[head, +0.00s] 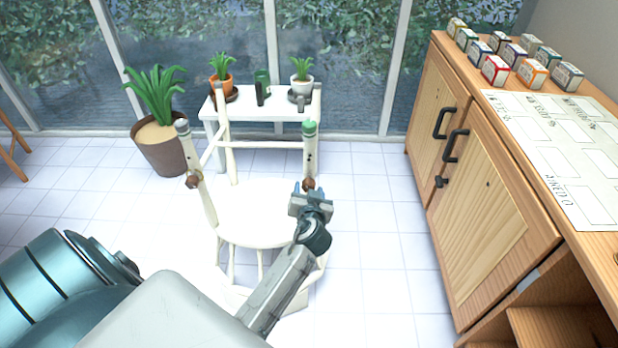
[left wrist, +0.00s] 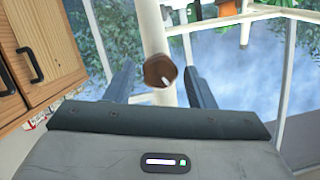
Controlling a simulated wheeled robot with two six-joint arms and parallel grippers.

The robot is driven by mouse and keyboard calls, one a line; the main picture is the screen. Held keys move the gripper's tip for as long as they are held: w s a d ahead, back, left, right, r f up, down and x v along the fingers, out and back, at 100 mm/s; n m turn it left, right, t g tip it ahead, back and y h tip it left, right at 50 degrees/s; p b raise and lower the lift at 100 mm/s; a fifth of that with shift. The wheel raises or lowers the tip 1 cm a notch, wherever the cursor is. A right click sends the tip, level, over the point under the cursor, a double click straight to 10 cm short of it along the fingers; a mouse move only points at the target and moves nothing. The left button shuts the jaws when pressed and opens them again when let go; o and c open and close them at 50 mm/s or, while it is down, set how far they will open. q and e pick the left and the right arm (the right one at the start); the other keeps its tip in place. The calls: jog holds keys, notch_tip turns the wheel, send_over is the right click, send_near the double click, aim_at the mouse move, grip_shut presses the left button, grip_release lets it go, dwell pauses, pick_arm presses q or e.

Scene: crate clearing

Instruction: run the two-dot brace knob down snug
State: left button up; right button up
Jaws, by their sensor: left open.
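A cream chair (head: 258,233) stands on the tiled floor with two upright posts. The right post (head: 309,160) has a green tip and small dark marks, and carries a brown knob (head: 308,183). The left post (head: 203,200) carries another brown knob (head: 193,181). I cannot count the dots beside either knob for sure. My left gripper (head: 310,192) is open at the right post's knob. In the left wrist view this knob (left wrist: 160,70), with a pale mark on its face, lies between the open fingers (left wrist: 160,84), apparently touching neither. My right gripper is not in view.
A white plant stand (head: 262,104) with small pots is behind the chair. A large potted plant (head: 165,145) stands at the back left. A wooden cabinet (head: 480,200) with small boxes and a printed sheet (head: 560,150) lines the right side. Floor between chair and cabinet is clear.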

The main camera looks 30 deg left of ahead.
pick_arm(q)
jog(key=shift+n+h, duration=0.5)
jog(key=shift+n, duration=0.7)
jog(key=c, duration=0.7)
jog(key=m+y, duration=0.1)
jog(key=m, duration=0.2)
jog(key=m+y, duration=0.1)
jog(key=m, duration=0.3)
jog(key=m+y, duration=0.2)
jog(key=m, duration=0.2)
jog(key=shift+w+d+f+g, duration=0.1)
jog(key=shift+d+f+g, duration=0.05)
jog(key=shift+g, duration=0.15)
jog(key=o, duration=0.7)
